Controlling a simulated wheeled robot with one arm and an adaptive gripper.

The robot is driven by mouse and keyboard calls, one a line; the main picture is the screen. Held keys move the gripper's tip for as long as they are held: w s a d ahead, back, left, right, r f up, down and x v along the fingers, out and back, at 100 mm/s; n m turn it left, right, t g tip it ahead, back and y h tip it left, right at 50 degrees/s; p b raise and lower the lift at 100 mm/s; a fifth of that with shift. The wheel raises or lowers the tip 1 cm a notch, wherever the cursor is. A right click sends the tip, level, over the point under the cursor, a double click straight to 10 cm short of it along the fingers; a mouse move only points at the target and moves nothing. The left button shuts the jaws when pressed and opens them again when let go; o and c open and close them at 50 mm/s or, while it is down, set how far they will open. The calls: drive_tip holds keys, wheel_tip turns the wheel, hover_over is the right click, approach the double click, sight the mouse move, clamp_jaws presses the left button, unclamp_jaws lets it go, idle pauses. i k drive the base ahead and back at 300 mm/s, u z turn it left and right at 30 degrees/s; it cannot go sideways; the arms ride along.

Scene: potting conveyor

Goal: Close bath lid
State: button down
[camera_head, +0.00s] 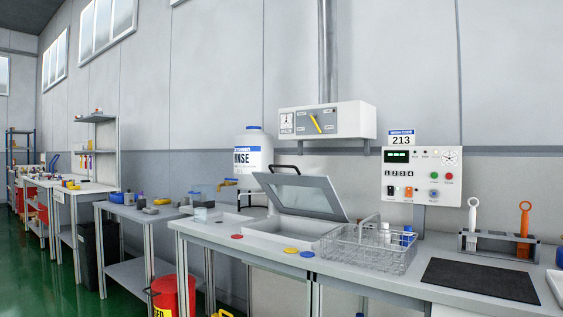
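The bath (290,229) is a white basin set on the long bench. Its lid (305,197) is a grey frame with a see-through pane. The lid stands tilted up and open at an angle over the bath, with a dark handle (284,168) at its upper left edge. My gripper is not in view, and no part of my arm shows.
A black mat (480,280) and a tool rack (497,240) lie further right. Coloured discs (291,250) lie along the bench front. A rinse container (253,158) stands behind, and a control panel (422,175) hangs on the wall.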

sight(264, 178)
drive_tip(key=z, duration=0.4)
drive_tip(key=i, duration=1.4)
drive_tip(key=u, duration=1.25)
drive_tip(key=i, duration=0.75)
drive_tip(key=u, duration=0.7)
